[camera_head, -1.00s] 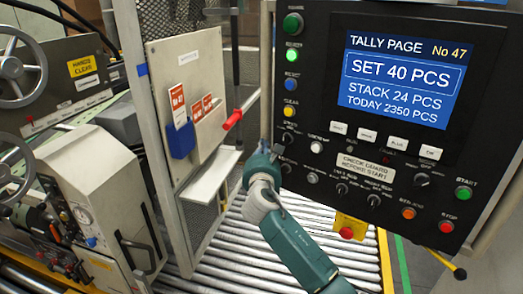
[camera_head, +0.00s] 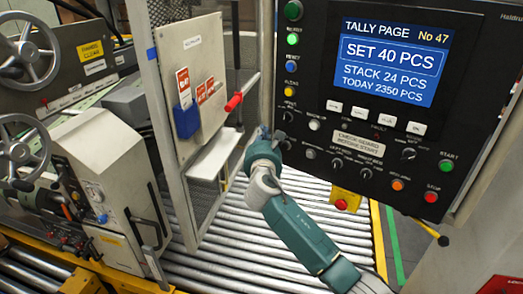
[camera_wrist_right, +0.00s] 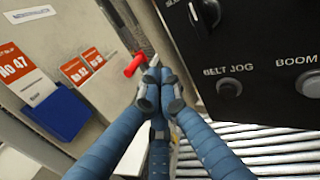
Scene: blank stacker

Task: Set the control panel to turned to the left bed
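The black control panel (camera_head: 300,75) fills the upper right of the head view, with a lit screen (camera_head: 388,62) reading "SET 40 PCS". Small dark selector knobs, including one lower-middle knob (camera_head: 338,172), sit below the screen; their labels and pointer directions are too small to read surely. My right gripper (camera_head: 266,136) is by the panel's lower left edge. In the right wrist view its blue fingers (camera_wrist_right: 158,84) converge with tips together and nothing visible between them. A dark selector knob (camera_wrist_right: 205,12) and a "BELT JOG" button (camera_wrist_right: 229,88) show right of the fingers, apart from them. My left gripper is out of view.
A post and light board with a blue holder (camera_head: 186,120) and red-handled lever (camera_head: 234,101) stand left of my right gripper. Rollers (camera_head: 235,235) run beneath. A yellow box with a red button (camera_head: 341,204) hangs below the panel. A machine with handwheels (camera_head: 25,55) is at left.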

